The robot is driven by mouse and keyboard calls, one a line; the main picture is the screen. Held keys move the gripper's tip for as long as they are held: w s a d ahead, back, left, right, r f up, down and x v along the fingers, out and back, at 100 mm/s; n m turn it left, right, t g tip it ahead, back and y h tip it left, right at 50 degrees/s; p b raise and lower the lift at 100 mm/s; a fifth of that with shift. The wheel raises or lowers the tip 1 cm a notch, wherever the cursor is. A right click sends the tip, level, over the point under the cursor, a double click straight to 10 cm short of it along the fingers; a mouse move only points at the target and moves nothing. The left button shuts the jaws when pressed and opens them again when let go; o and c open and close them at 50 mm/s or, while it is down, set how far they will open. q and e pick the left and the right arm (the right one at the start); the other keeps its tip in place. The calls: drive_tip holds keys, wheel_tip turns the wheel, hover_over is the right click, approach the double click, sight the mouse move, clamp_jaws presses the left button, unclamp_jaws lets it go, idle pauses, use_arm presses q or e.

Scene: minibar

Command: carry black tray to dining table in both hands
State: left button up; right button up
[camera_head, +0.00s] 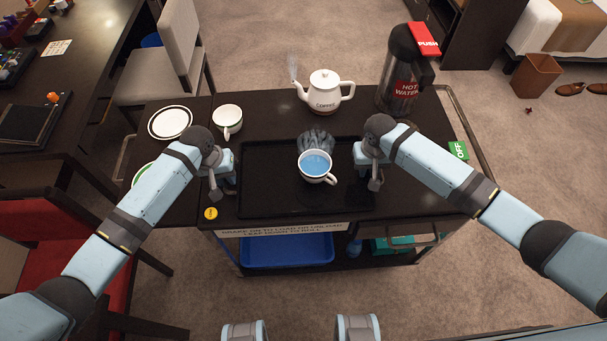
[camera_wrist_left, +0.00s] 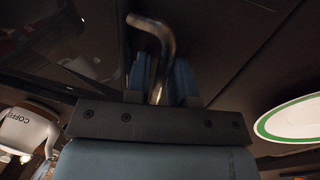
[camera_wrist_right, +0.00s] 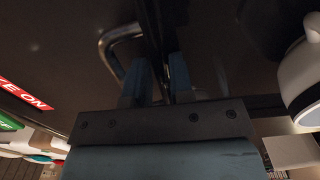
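The black tray (camera_head: 264,205) lies flat on the dark top of a serving cart. A white cup of blue liquid (camera_head: 316,166) stands on it. My left gripper (camera_head: 218,188) is at the tray's left edge; in the left wrist view a bent metal handle (camera_wrist_left: 162,42) runs down between its fingers (camera_wrist_left: 163,85). My right gripper (camera_head: 375,182) is at the right edge; in the right wrist view a curved metal handle (camera_wrist_right: 112,40) passes behind one of its fingers (camera_wrist_right: 160,80). I cannot tell whether either gripper is clamped.
On the cart stand a white coffee pot (camera_head: 324,91), a hot water dispenser (camera_head: 402,75), a white cup (camera_head: 228,120) and plates (camera_head: 171,122). A dark table (camera_head: 75,70) with a chair (camera_head: 180,45) is at upper left. A red chair (camera_head: 60,225) is beside the cart's left. Carpet lies behind.

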use_arm(q)
clamp_jaws()
use_arm(e)
clamp_jaws()
use_arm(q)
drive_tip(key=shift+r, duration=0.15)
use_arm(e)
drive_tip(key=shift+r, duration=0.15)
